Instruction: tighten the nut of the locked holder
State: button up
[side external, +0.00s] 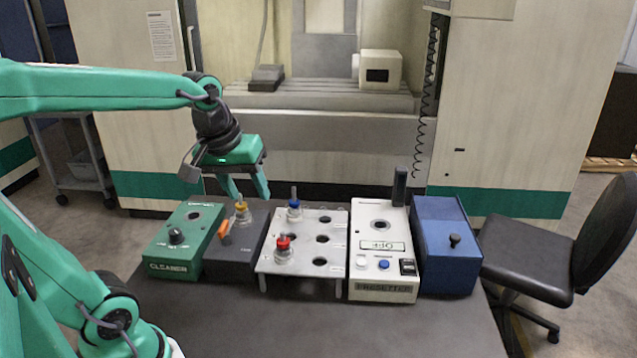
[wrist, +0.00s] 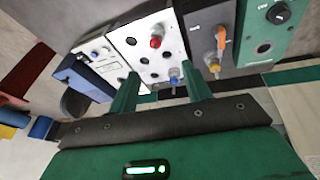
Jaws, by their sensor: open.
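A holder with a yellow nut (side external: 242,212) stands upright in the dark grey block (side external: 248,262); it also shows in the wrist view (wrist: 214,68). An orange lever (side external: 225,234) sits beside it on the same block and shows in the wrist view (wrist: 221,37). My gripper (side external: 248,188) is open and empty, with its fingers pointing down, above and behind the grey block in the side view. In the wrist view its fingertips (wrist: 163,87) are spread, with the yellow nut just right of the right finger. Nothing touches the nut that I can see.
The white rack (side external: 303,255) holds a red-nut holder (side external: 283,249) and a blue-nut holder (side external: 294,209), with several empty holes. The green cleaner box (side external: 172,257) is at the left. The white presetter (side external: 382,282) and blue box (side external: 447,265) are at the right. The front table (side external: 330,325) is clear.

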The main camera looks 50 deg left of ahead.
jog(key=w+a+f+n+g, duration=0.2)
jog(key=w+a+n, duration=0.3)
jog(key=a+n, duration=0.25)
jog(key=n+g, duration=0.2)
jog(key=n, duration=0.6)
send_over(240, 197)
jog(key=shift+h, duration=0.4)
jog(key=f, duration=0.4)
jog(key=shift+w+a+f, duration=0.15)
jog(key=shift+a+f, duration=0.05)
jog(key=shift+f, duration=0.2)
jog(key=shift+f, duration=3.9)
jog(key=shift+c, duration=0.2)
jog(key=shift+m, duration=0.25)
jog(key=c, duration=1)
